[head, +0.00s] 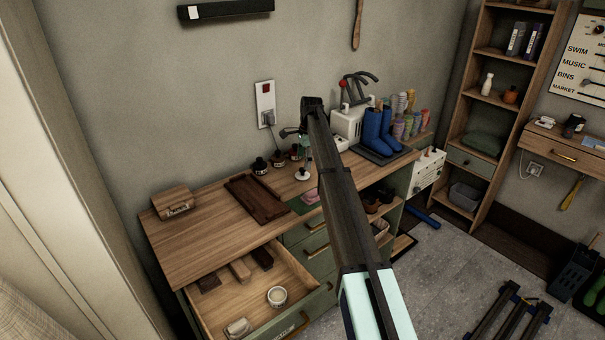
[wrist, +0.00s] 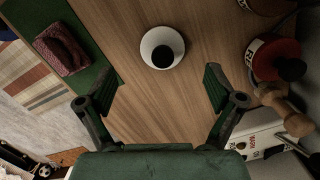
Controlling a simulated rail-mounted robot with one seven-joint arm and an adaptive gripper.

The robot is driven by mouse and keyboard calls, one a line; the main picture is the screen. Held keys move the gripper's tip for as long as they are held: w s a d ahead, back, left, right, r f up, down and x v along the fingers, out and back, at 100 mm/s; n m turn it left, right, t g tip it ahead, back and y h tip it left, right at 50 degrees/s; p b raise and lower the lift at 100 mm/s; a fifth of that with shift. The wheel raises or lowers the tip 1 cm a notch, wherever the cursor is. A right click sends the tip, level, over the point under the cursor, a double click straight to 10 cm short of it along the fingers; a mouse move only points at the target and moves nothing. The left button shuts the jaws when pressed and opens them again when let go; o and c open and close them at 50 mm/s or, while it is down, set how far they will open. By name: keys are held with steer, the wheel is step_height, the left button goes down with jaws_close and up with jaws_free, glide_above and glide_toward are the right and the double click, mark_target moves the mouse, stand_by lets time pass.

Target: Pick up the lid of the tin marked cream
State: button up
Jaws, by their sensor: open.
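A small white round piece with a black knob or centre (wrist: 162,48) lies on the wooden bench top in the wrist view, and shows in the head view (head: 303,175) near the bench's front edge. It may be a lid; I read no mark on it. My gripper (wrist: 160,86) is open and empty, its two fingers apart below the white piece in the picture, not around it. In the head view my arm partly hides the gripper. A round pale open tin (head: 277,296) sits in the open drawer; its marking cannot be read.
A pink-red block (wrist: 62,50) lies on a green mat (wrist: 92,88) at the left. A brown tray (head: 257,198) and blue boots (head: 377,130) flank the area.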

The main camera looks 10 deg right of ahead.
mark_target(303, 172)
steer(key=shift+w+a+f+p, duration=0.15)
steer(key=shift+f+p, duration=0.4)
steer(key=shift+f, duration=0.85)
steer(key=shift+s+a+f+p, duration=0.1)
steer(key=shift+f+p, duration=0.45)
steer(key=shift+f, duration=0.8)
steer(key=c, duration=1)
